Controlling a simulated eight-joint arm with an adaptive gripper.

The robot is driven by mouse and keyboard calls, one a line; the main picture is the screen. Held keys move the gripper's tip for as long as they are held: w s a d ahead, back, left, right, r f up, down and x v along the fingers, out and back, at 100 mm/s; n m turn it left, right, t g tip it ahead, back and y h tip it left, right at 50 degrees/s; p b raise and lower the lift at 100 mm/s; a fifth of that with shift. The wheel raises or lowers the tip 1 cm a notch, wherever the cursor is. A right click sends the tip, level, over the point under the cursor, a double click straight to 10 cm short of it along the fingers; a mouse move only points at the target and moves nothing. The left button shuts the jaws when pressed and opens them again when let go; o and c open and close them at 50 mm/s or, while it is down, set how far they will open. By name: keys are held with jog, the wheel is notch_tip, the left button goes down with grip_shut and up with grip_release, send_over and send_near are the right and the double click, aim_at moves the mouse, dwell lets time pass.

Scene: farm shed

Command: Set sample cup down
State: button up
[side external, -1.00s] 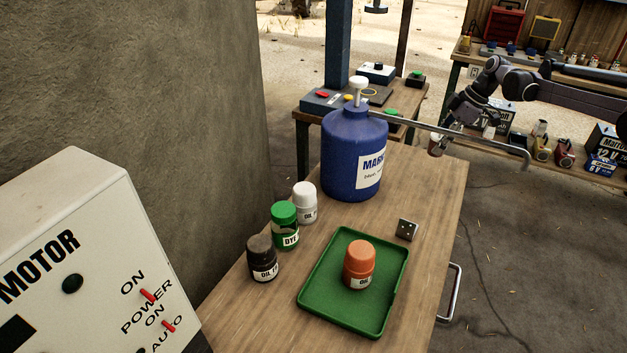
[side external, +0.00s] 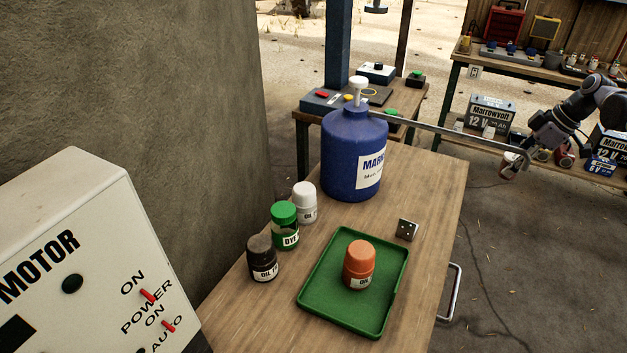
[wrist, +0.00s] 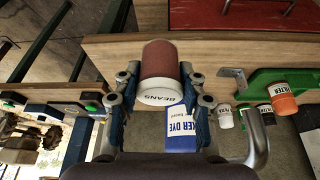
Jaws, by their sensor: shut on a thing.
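The sample cup (wrist: 160,60) is reddish brown with a white end marked "BEANS" in the wrist view. My gripper (wrist: 160,88) is shut on it, with one finger on each side. In the side external view my gripper (side external: 522,152) is at the right, near the outer end of the blue jug's long spout. The small reddish cup (side external: 508,171) shows below the fingers, off the ground and beyond the wooden table's right edge. Its exact distance from the spout is hard to tell.
The blue jug (side external: 345,145) stands on the wooden table (side external: 425,185), its grey spout (side external: 440,130) reaching right. A green tray (side external: 318,292) holds an orange bottle (side external: 359,262). Black (side external: 262,262), green (side external: 284,214) and white (side external: 304,193) bottles stand left. A shelf bench (side external: 465,75) stands behind.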

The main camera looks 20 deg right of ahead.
jog(key=s+d+m+h, duration=0.1)
jog(key=s+d+m, duration=0.25)
jog(key=s, duration=0.85)
jog(key=w+a+r+n+y, duration=0.15)
jog(key=w+a, duration=0.35)
jog(key=a, duration=0.8)
jog(key=w+a+r+n, duration=0.25)
jog(key=w+a, duration=0.25)
jog(key=a, duration=0.8)
jog(key=w+a+r+n+y, duration=0.1)
jog(key=w+a+n, duration=0.25)
jog(key=a, duration=0.95)
jog(key=s+a+f+n+g, duration=0.2)
jog(key=s+a+n, duration=0.15)
jog(key=a, duration=0.65)
jog(key=s+a+f+n+g, duration=0.15)
jog(key=a+n, duration=0.35)
jog(key=a, duration=0.5)
jog(key=s+a+f+n+g, duration=0.2)
jog(key=s+a+n+g, duration=0.15)
jog(key=a, duration=0.75)
jog(key=shift+n+t+h, duration=0.25)
jog(key=shift+n+t, duration=0.05)
jog(key=shift+t, duration=0.1)
jog(key=f, duration=0.5)
jog(key=shift+a, duration=0.2)
jog(key=shift+f, duration=2.45)
jog(key=shift+f, duration=0.1)
